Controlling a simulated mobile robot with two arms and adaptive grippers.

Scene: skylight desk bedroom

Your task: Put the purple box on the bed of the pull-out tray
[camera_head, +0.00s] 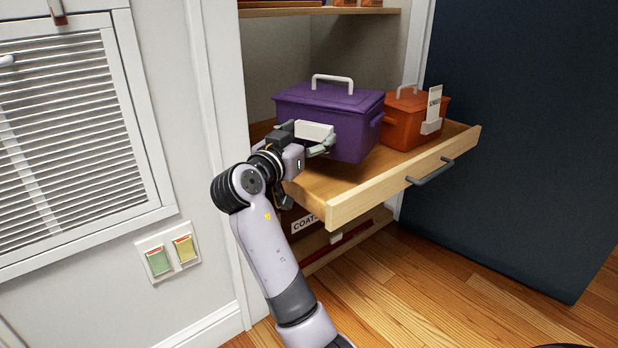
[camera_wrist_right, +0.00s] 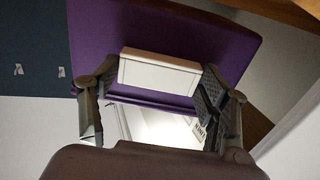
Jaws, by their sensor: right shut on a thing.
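The purple box (camera_head: 335,112), with a lid and a pale top handle, is at the pull-out tray's left part. I cannot tell whether its base touches the tray bed. The wooden pull-out tray (camera_head: 400,182) is drawn out of the closet, with a grey handle on its front. My right gripper (camera_head: 312,141) is shut on the box at its white front block (camera_head: 314,130). In the right wrist view, the fingers flank that white block (camera_wrist_right: 159,73) against the purple wall (camera_wrist_right: 165,33). My left gripper is not in view.
An orange box (camera_head: 405,120) with a white tag stands on the tray right of the purple box. A shelf (camera_head: 320,11) is above. A dark blue panel (camera_head: 520,140) is at the right. A louvred panel (camera_head: 75,140) is on the left wall. Wooden floor (camera_head: 440,285) lies clear in front.

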